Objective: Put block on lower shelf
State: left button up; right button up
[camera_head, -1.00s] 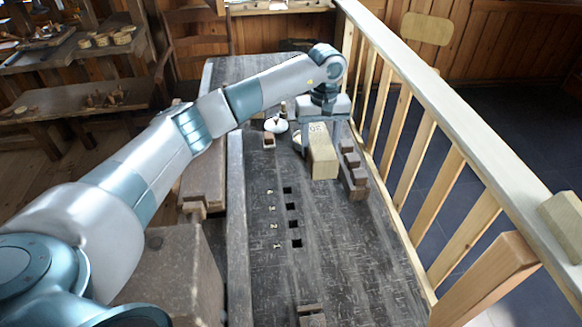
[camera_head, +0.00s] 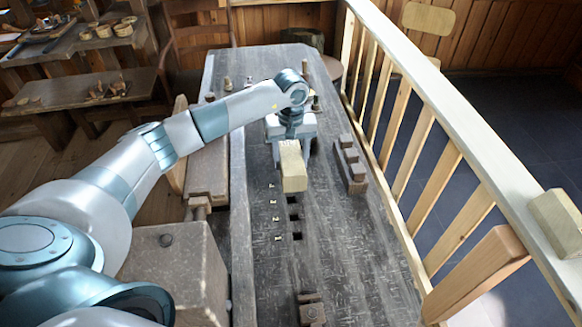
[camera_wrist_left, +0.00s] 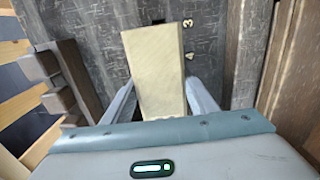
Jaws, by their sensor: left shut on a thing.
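A pale wooden block (camera_head: 293,172) is held between the fingers of my left gripper (camera_head: 291,141) over the dark workbench (camera_head: 345,235). The left wrist view shows the block (camera_wrist_left: 155,68) between the two fingers of the gripper (camera_wrist_left: 167,98). The block covers part of the bench near the numbered square holes. I cannot tell how high above the bench it is. A two-level shelf stands at the upper left, with a lower shelf (camera_head: 70,97) holding small items. My right gripper is not in view.
A dark stepped wooden piece (camera_head: 350,163) lies on the bench to the right of the block. A pale railing (camera_head: 455,135) runs along the right side. Small turned pieces (camera_head: 228,84) stand at the bench's far end. A chair (camera_head: 190,35) stands behind.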

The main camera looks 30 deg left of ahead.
pick_arm(q)
notch_tip(320, 180, down, 3)
jog(key=shift+r+p, duration=0.15)
jog(key=shift+p, duration=0.7)
jog(key=shift+f, duration=0.45)
jog(key=shift+f, duration=0.15)
jog(key=o, duration=1.3)
